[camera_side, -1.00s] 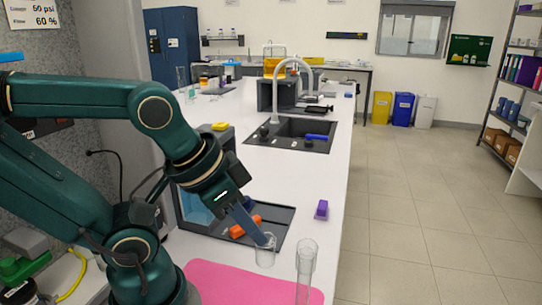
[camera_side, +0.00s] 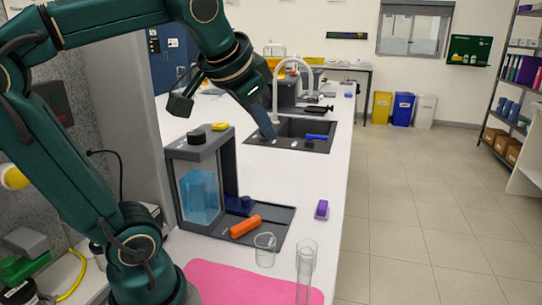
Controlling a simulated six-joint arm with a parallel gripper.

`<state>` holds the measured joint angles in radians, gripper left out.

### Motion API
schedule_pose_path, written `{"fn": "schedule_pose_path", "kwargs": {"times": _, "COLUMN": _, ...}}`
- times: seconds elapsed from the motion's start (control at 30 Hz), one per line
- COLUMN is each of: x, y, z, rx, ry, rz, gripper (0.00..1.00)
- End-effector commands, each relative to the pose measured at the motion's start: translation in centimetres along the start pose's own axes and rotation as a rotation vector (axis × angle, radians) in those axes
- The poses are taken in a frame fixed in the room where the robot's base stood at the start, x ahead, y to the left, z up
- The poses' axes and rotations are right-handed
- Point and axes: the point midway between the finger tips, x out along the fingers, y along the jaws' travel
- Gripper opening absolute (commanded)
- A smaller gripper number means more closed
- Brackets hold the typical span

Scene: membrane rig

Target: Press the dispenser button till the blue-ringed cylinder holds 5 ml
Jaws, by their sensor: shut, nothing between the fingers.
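The dispenser (camera_side: 228,165) is a dark grey frame with a tank of blue liquid (camera_side: 200,195). On its top are a black round knob (camera_side: 196,137) and a small yellow piece (camera_side: 220,126); I cannot tell which is the button. A tall clear cylinder (camera_side: 305,270) stands at the front right, on or beside the pink mat; no blue ring or liquid level is readable on it. A short clear beaker (camera_side: 265,250) stands to its left. My gripper (camera_side: 271,134) is shut and empty, raised, and appears in front of the sink area, up and right of the dispenser top.
An orange object (camera_side: 245,226) and a dark blue piece (camera_side: 238,205) lie on the dispenser's dark tray. A purple item (camera_side: 321,209) sits near the bench's right edge. The pink mat (camera_side: 240,286) is in front; a black sink (camera_side: 300,135) is behind.

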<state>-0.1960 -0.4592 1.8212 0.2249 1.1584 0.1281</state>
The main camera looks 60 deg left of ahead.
Motion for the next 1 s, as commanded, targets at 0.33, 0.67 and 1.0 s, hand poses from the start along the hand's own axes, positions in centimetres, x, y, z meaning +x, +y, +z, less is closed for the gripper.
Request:
{"fn": "schedule_pose_path", "kwargs": {"times": 0.33, "x": 0.0, "y": -11.5, "z": -4.6, "rx": -0.137, "ry": -0.061, "rz": -0.284, "gripper": 0.0}}
{"fn": "schedule_pose_path", "kwargs": {"times": 0.67, "x": 1.0, "y": -22.3, "z": -3.6, "rx": -0.311, "ry": -0.175, "rz": -0.512, "gripper": 0.0}}
{"fn": "schedule_pose_path", "kwargs": {"times": 1.0, "x": 2.3, "y": -24.6, "z": -1.5, "rx": -0.368, "ry": -0.241, "rz": -0.54, "gripper": 0.0}}
